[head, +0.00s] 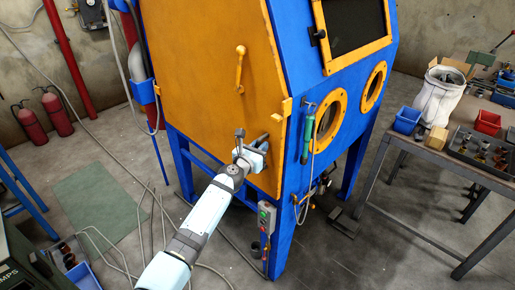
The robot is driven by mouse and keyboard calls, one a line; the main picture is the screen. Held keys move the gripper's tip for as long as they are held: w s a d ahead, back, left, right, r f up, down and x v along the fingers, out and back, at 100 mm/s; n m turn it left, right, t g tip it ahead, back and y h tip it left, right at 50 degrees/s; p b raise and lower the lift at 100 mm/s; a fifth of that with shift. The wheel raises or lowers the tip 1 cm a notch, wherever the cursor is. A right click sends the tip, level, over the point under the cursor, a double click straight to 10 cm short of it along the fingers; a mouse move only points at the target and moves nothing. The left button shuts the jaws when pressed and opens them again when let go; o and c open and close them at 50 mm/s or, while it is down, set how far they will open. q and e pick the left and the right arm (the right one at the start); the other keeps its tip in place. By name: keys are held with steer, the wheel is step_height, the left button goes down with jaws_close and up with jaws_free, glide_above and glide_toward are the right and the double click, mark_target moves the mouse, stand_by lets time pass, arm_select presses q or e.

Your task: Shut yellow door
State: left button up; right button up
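The yellow door (205,75) is the broad side panel of a blue cabinet (294,60). It looks flush or nearly flush with the blue frame along its right edge; I cannot tell if a small gap remains. A yellow bar handle (240,68) stands upright on its upper right part. My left gripper (252,135) is in front of the door's lower right part, below the handle. Its two dark fingers look spread apart with nothing between them. I cannot tell whether it touches the panel. My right gripper is not in view.
A yellow latch piece (283,109) sits at the door's right edge. Hoses and a green cylinder (308,136) hang on the cabinet front. A workbench (385,145) with bins stands at right. Cables cross the floor near a green mat (98,202) at left.

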arm_select(q)
steer(key=o, duration=0.3)
steer(key=shift+w+d+r, duration=0.1)
steer(key=shift+d, duration=0.3)
steer(key=shift+o, duration=0.2)
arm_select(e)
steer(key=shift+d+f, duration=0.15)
arm_select(q)
steer(key=shift+a+f, duration=0.1)
steer(key=shift+f, duration=0.1)
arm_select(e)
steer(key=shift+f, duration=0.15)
